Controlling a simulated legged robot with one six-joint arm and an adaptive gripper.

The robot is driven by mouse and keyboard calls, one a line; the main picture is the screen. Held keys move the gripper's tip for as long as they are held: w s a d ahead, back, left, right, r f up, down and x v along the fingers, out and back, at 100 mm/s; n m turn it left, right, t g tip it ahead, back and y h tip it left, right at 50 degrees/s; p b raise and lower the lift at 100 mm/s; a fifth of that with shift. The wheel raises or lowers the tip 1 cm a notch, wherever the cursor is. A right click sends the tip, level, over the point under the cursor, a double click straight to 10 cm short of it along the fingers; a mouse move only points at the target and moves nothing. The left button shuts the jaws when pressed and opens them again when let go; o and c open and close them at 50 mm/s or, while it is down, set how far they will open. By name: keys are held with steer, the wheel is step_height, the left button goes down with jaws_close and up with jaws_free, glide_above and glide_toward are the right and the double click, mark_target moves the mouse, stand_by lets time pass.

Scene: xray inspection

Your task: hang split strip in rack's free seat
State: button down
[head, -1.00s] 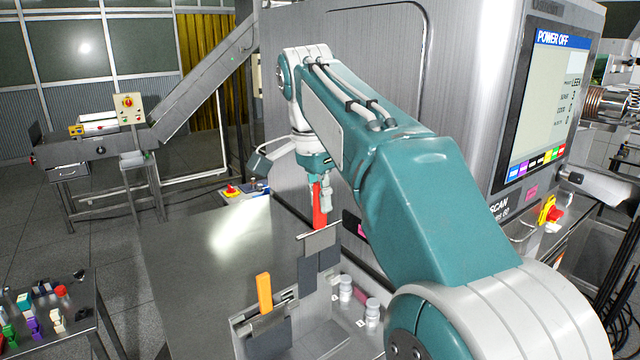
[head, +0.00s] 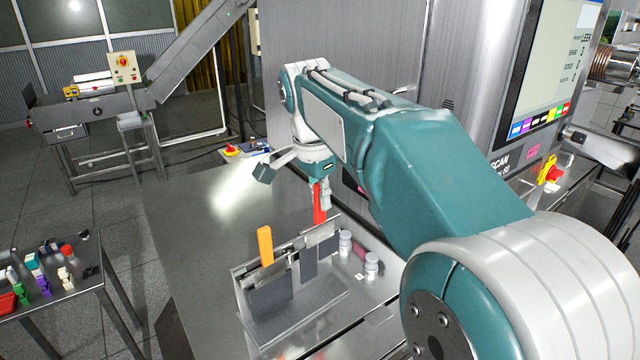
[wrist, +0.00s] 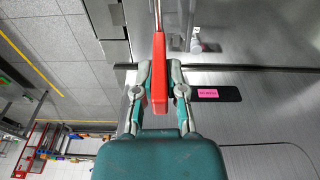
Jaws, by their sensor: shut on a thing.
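My gripper (head: 322,188) is shut on the red handle (head: 319,206) of the split strip. In the wrist view, my gripper (wrist: 161,70) has one finger on each side of the red handle (wrist: 158,90). Below the handle, the strip's pale metal bar and dark split flaps (head: 309,262) hang low at the rack, right of the orange-handled strip. The rack (head: 241,283) is a grey open frame. The orange-handled strip (head: 265,246) hangs in it with a dark flap (head: 270,296). I cannot tell whether the red-handled strip touches a seat.
Two pale jars (head: 371,264) stand right of the hanging flaps. The steel table (head: 205,240) is clear left of the rack. A side table (head: 75,285) with coloured items stands at far left. The inspection machine (head: 345,110) rises behind my arm.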

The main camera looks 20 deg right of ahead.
mark_target(322, 222)
steer(key=shift+f, duration=2.1)
steer(key=shift+r, duration=0.1)
steer(key=shift+w+a, duration=0.2)
steer(key=shift+w, duration=0.4)
steer(key=shift+w+a, duration=0.2)
steer(key=shift+w, duration=0.35)
steer(key=shift+f, duration=1)
steer(key=c, duration=0.6)
jaws_free()
